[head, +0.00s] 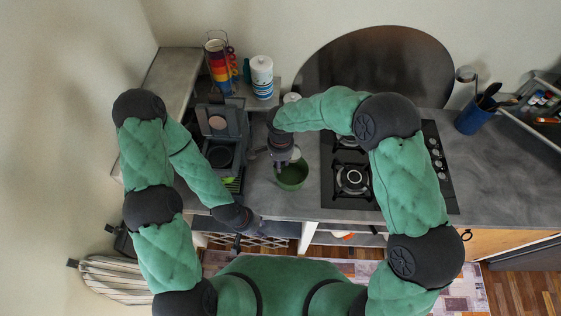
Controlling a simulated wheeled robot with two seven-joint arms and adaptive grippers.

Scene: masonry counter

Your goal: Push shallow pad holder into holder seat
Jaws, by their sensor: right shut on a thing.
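A dark coffee machine (207,117) stands on the counter left of centre, its upper part showing a pale round disc. Below that, a dark round recess (220,156) shows, which looks like the holder seat. My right gripper (284,160) is right of the machine and shut; a slim dark piece, apparently the shallow pad holder (257,152), sticks out from it toward the machine. The fingers hide much of it, and I cannot tell whether it touches the seat. My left gripper (249,224) is low at the counter's front edge, apart from the machine; its fingers are unclear.
A green bowl (291,178) stands just below my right gripper. A gas hob (350,180) is to the right. A rack of coloured cups (219,65) and a striped canister (261,77) stand behind the machine. A blue utensil pot (473,119) is far right, beside clear counter.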

